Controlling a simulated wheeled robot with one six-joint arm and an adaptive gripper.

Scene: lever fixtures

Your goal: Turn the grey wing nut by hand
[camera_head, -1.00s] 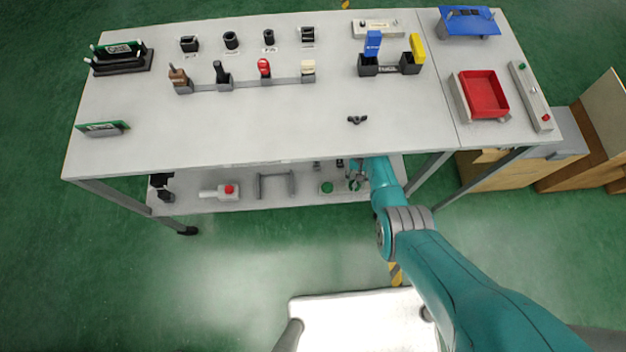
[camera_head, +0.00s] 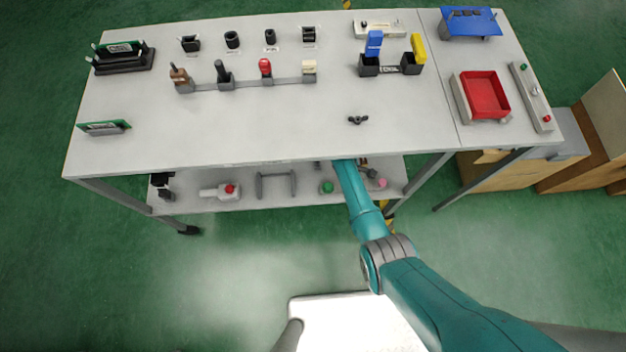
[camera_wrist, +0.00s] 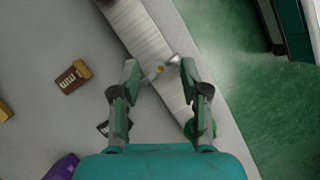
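In the wrist view, a small silvery winged piece (camera_wrist: 172,61), which looks like the grey wing nut, sits at a long pale ribbed bar (camera_wrist: 138,27). My gripper (camera_wrist: 159,73) is open, its two green fingers apart on either side of this piece. I cannot tell whether either finger touches it. In the head view, the tabletop edge hides my gripper and this piece; only my teal arm shows reaching beneath it. A dark wing-shaped piece (camera_head: 358,120) lies on the tabletop.
The tabletop (camera_head: 250,125) overhangs the lower shelf (camera_head: 300,202). In the wrist view, a green knob (camera_wrist: 197,129) is close by the right finger. A brown labelled block (camera_wrist: 72,77) and a purple thing (camera_wrist: 62,168) lie left. Green floor (camera_wrist: 215,40) is beyond the bar.

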